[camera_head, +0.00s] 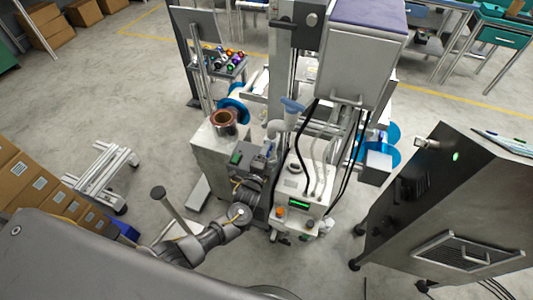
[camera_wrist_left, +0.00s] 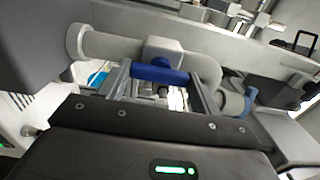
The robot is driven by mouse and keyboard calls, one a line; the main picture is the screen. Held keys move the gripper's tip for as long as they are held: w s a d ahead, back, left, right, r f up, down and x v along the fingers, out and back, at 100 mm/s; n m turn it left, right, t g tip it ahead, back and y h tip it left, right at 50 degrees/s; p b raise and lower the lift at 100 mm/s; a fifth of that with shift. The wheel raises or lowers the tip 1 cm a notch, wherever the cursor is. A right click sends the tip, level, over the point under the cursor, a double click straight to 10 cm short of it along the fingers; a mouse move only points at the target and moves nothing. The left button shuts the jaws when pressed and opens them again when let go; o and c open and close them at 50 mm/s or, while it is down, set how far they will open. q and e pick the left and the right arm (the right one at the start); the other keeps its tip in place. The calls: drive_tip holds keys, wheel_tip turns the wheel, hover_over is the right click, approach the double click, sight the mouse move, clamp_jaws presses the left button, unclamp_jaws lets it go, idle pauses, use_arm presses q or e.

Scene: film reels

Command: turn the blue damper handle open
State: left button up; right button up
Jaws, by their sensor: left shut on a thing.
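The blue damper handle (camera_wrist_left: 160,74) is a short blue bar on a pale grey pipe fitting (camera_wrist_left: 163,50) in the left wrist view. It lies across between the two metal fingers of my left gripper (camera_wrist_left: 160,82), which are shut on it. In the head view my left gripper (camera_head: 268,153) reaches the white pipework in the middle of the machine. There the gripper and arm hide the handle, so I cannot tell its angle. My right gripper is in neither view.
A blue funnel-like part (camera_head: 292,105) tops a pipe just beyond the gripper. A white unit with a green display (camera_head: 299,203) and dark hoses is close on the right. A copper-coloured reel (camera_head: 224,122) stands on a cabinet to the left. A dark metal cabinet (camera_head: 450,205) is at right.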

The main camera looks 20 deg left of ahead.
use_arm(q)
drive_tip(key=o, duration=1)
drive_tip(key=shift+s, duration=0.1)
drive_tip(key=s, duration=1)
drive_tip(key=shift+s+a+b, duration=0.3)
drive_tip(key=shift+a+b, duration=0.05)
drive_tip(key=shift+b, duration=0.05)
